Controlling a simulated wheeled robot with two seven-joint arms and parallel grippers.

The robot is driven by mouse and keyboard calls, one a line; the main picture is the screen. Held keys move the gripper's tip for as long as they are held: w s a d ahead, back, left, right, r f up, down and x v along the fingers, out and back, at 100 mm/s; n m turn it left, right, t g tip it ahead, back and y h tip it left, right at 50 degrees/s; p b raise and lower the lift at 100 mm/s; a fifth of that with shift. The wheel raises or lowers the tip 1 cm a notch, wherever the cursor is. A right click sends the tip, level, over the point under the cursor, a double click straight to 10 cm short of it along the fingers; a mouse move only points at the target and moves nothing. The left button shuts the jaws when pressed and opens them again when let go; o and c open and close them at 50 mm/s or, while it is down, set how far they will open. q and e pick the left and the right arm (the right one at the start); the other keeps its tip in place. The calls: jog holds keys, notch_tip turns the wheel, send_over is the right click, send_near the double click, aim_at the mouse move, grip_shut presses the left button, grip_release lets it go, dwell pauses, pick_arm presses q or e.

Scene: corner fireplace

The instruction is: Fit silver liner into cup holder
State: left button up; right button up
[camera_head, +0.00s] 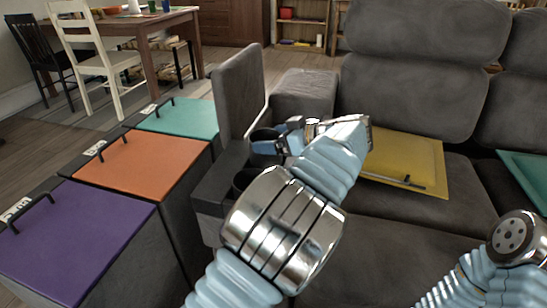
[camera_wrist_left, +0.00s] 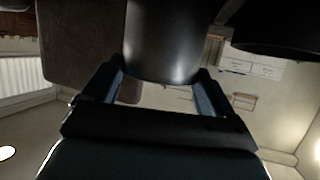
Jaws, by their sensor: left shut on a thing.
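My left gripper (camera_head: 282,138) reaches over the console of the grey sofa and is shut on a dark, shiny round cup (camera_head: 264,135), which seems to be the liner. In the left wrist view the liner (camera_wrist_left: 163,42) is a smooth dark cylinder between the two fingers (camera_wrist_left: 161,78). A round cup holder opening (camera_head: 243,180) shows in the console (camera_head: 208,190), nearer to me than the liner and partly behind my left arm. I cannot tell whether the liner touches the console. My right arm shows at lower right, but its gripper is not visible.
An upright grey panel (camera_head: 238,92) stands beside the console. Bins with purple (camera_head: 80,238), orange (camera_head: 145,163) and teal (camera_head: 182,117) lids line the left. A yellow panel (camera_head: 415,160) with a handle lies on the sofa seat. Another dark round shape (camera_wrist_left: 280,25) shows in the left wrist view.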

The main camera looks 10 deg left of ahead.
pick_arm(q)
notch_tip(320, 180, down, 5)
jog(key=shift+r, duration=0.1)
jog(key=o, duration=0.9)
jog(key=shift+c, duration=0.2)
jog(key=v, duration=1.1)
jog(key=shift+s+d+r, duration=0.1)
jog(key=shift+s+d, duration=0.05)
jog(key=shift+d, duration=0.3)
jog(key=shift+s, duration=0.15)
